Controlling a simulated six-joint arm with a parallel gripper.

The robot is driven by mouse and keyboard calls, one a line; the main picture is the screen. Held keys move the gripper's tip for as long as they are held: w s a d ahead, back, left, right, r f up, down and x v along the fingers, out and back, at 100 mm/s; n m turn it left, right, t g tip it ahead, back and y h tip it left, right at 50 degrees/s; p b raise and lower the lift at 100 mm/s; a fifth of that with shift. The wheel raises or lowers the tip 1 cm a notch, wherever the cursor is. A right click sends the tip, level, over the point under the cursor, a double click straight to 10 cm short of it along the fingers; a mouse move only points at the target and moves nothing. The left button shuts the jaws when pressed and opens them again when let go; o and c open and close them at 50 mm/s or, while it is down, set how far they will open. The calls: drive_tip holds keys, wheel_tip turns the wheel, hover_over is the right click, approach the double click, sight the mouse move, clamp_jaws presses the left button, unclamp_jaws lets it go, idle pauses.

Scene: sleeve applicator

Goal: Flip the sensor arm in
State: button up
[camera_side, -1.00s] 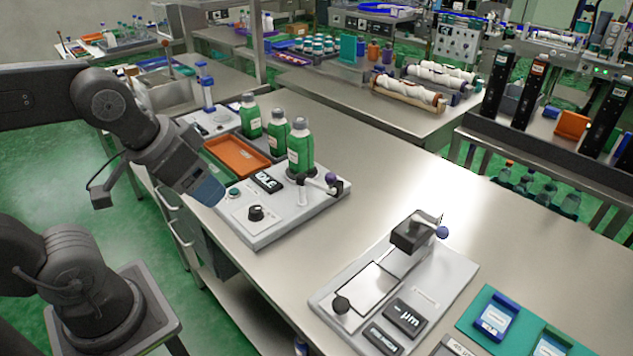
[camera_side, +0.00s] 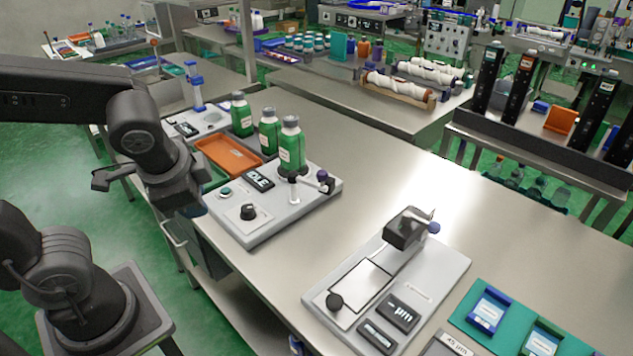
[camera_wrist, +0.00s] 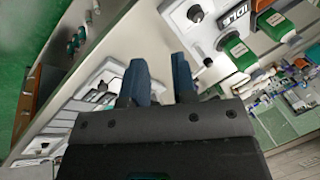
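A grey applicator base (camera_side: 285,222) with an IDLE display (camera_side: 258,178) stands on the steel bench. A short post on its right carries a small swing arm with a purple knob (camera_side: 322,175), close in front of the nearest green bottle (camera_side: 292,147). This arm sticks out to the right; I take it for the sensor arm. My gripper (camera_side: 190,208) is at the base's left edge, apart from the swing arm. In the wrist view its two blue fingers are spread with nothing between them (camera_wrist: 160,75). The IDLE display (camera_wrist: 232,16) also shows there, upside down.
Two more green bottles (camera_side: 269,130) and an orange tray (camera_side: 228,156) stand behind the base. Nearer is a grey gauge unit (camera_side: 435,275) with a dark head and blue knob (camera_side: 433,227). Bare bench lies between the two units.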

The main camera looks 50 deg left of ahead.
drive_tip(key=f+m+y, duration=0.1)
drive_tip(key=m, duration=0.1)
drive_tip(key=w+f+m+y, duration=0.1)
drive_tip(key=m, duration=0.2)
drive_tip(key=w+a+f+m+y, duration=0.1)
drive_tip(key=m+y, duration=0.1)
drive_tip(key=m, duration=0.1)
drive_tip(key=shift+w+f, duration=0.15)
drive_tip(key=shift+w, duration=0.05)
clamp_jaws()
drive_tip(key=w+d+f+m+t, duration=0.1)
drive_tip(key=w+d+m+t, duration=0.7)
drive_tip(key=m, duration=0.9)
drive_tip(key=shift+w+d+f+m+t, duration=0.25)
drive_tip(key=shift+d+f+m+t, duration=0.1)
drive_tip(key=shift+d+t, duration=1.05)
